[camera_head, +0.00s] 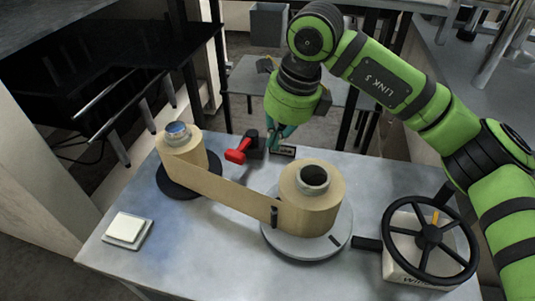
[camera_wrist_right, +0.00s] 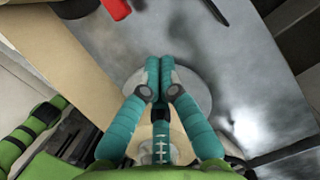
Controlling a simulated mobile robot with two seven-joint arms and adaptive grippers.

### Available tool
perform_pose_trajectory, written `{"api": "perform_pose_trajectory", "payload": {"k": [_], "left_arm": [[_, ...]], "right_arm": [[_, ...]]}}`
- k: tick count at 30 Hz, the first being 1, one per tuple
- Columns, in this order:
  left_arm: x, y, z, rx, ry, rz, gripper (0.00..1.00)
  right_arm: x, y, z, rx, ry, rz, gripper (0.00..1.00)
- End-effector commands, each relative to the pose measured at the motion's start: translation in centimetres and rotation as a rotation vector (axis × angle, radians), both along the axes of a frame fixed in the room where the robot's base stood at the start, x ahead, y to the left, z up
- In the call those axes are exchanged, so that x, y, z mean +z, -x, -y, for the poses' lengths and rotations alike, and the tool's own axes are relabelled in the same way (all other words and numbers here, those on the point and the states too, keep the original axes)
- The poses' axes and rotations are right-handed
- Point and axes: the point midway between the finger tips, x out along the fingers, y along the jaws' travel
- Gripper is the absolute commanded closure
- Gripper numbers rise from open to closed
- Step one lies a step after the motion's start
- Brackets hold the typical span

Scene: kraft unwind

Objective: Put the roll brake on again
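The likely roll brake is a red handle (camera_head: 238,151) on a small black block (camera_head: 253,141) at the table's back edge. The handle points left and toward the front, behind the brown paper web. Its red end also shows at the top of the right wrist view (camera_wrist_right: 117,8). My right gripper (camera_head: 275,143) hangs just right of the black block, over the back of the table. In the right wrist view its teal fingers (camera_wrist_right: 160,78) are pressed together, with nothing seen between them. I cannot tell whether it touches the block. My left gripper is not in view.
A kraft paper web (camera_head: 235,190) runs from the left roll (camera_head: 186,152) to the larger right roll (camera_head: 318,208). A black handwheel (camera_head: 429,237) stands at the right. A white square pad (camera_head: 128,229) lies front left. The front middle of the table (camera_head: 210,240) is clear.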

Motion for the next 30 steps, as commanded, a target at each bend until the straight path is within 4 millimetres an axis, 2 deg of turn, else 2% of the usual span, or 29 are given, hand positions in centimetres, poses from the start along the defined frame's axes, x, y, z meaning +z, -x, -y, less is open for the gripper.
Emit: {"api": "perform_pose_trajectory", "payload": {"k": [3,9,25,28,30], "left_arm": [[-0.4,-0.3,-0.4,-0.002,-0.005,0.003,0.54],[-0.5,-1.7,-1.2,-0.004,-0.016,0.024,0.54],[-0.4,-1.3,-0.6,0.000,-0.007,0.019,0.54],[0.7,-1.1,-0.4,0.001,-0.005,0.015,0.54],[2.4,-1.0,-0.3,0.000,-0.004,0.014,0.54]], "right_arm": [[2.2,0.2,0.5,0.000,-0.001,0.002,1.00],[4.4,0.4,1.0,-0.001,-0.001,0.000,1.00],[4.9,0.5,1.1,0.000,-0.001,-0.002,1.00],[6.0,0.5,1.1,0.000,0.000,-0.001,1.00],[7.8,0.5,1.1,0.000,-0.001,0.000,1.00]]}}
